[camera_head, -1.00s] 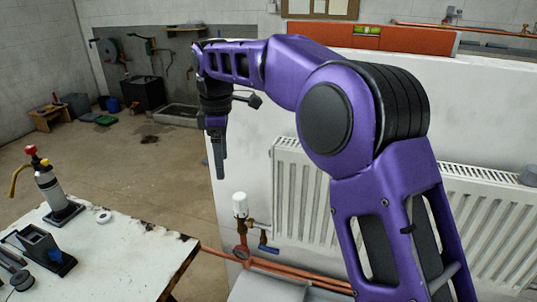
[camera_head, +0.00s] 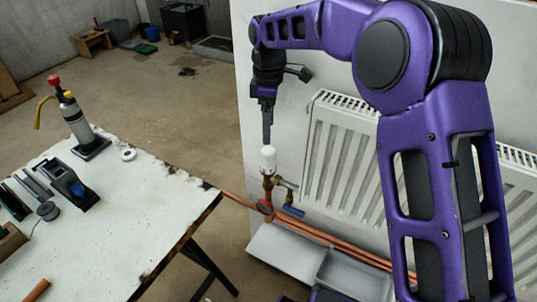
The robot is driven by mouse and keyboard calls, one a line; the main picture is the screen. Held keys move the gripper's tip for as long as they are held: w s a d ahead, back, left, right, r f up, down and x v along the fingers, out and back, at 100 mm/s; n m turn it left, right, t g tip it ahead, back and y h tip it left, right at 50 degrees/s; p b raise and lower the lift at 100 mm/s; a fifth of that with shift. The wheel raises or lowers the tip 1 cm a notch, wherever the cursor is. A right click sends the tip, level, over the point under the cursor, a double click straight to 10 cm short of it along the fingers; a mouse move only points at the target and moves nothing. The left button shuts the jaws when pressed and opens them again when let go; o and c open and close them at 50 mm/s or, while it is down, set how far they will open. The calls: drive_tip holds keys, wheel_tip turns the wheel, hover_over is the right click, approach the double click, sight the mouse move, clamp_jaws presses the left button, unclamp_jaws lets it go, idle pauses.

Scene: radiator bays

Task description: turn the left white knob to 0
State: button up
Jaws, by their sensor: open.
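A white knob (camera_head: 268,159) sits upright on a brass and copper valve at the left end of the white radiator (camera_head: 335,160). It is the only white knob I can see. Its number marks are too small to read. My gripper (camera_head: 267,138) points straight down, with its fingertips at about the top of the knob in the picture. The fingers line up from this side, so the gap between them does not show; they are open. I cannot tell whether they touch the knob or stand apart from it.
A blue-handled lever (camera_head: 293,211) and copper pipes (camera_head: 325,236) lie below the knob. A grey tray (camera_head: 345,270) is beneath them.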

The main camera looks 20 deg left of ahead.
sight(268, 149)
wheel_tip(268, 149, down, 10)
drive_tip(key=shift+s+r, duration=0.1)
drive_tip(key=shift+s, duration=0.05)
drive_tip(key=shift+c, duration=0.2)
clamp_jaws()
idle(0.4)
